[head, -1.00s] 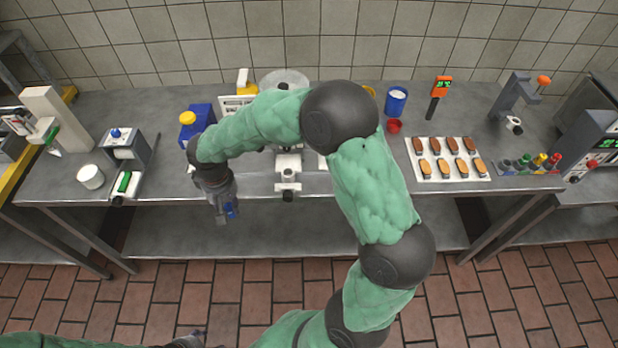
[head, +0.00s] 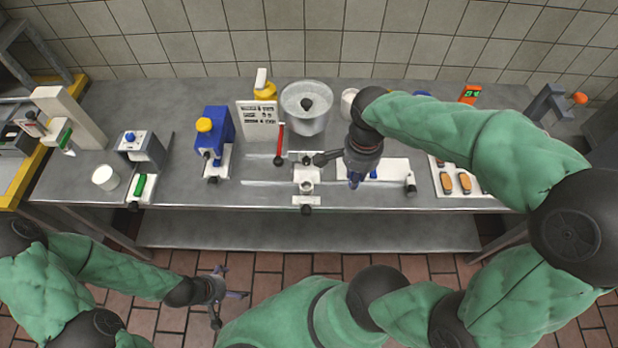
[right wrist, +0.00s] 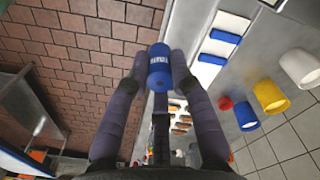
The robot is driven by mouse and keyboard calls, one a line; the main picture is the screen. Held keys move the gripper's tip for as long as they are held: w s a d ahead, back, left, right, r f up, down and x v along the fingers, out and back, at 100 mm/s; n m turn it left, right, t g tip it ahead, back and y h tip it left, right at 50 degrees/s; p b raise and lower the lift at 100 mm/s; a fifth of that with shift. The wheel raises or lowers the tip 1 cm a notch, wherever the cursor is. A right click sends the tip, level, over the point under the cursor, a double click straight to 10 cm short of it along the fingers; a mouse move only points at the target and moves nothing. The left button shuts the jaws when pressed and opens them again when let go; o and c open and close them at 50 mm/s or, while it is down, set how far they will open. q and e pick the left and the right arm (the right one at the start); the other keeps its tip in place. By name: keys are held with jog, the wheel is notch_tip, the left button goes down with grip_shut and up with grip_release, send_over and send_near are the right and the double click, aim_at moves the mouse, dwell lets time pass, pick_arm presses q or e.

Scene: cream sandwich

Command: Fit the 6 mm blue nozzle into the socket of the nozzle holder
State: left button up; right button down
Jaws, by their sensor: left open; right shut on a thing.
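The blue nozzle (right wrist: 159,68) is held upright in the picture between the two dark fingers of my right gripper (right wrist: 158,72) in the right wrist view, with white lettering on its side. In the head view my right gripper (head: 355,180) points down, right of the nozzle holder, and a bit of the blue nozzle (head: 353,184) shows at its tips. The nozzle holder (head: 307,174) is a white block with a ring-like socket (head: 307,187) at its front, which looks empty. My left gripper (head: 228,292) is open and empty, in front of the table over the floor.
A white rack (head: 390,167) with blue pieces lies behind and right of my right gripper. A metal pot (head: 306,108), a blue dispenser with a yellow cap (head: 217,135) and a printed card (head: 257,121) stand behind and left. A tray of pastries (head: 447,187) is at right.

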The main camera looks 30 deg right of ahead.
jog(key=w+a+f, duration=0.4)
jog(key=w, duration=0.3)
jog(key=b, duration=0.2)
send_over(306, 180)
jog(key=s, duration=0.2)
jog(key=f, duration=0.5)
jog(key=shift+w+a+f, duration=0.1)
jog(key=shift+a+f, duration=0.15)
jog(key=shift+a, duration=0.05)
jog(key=shift+w+a+f, duration=0.1)
jog(key=shift+w+f, duration=0.05)
jog(key=shift+f, duration=1.55)
jog(key=shift+b, duration=0.3)
jog(key=shift+f, duration=0.2)
jog(key=c, duration=1.1)
grip_release()
jog(key=shift+r, duration=0.1)
jog(key=shift+r, duration=0.1)
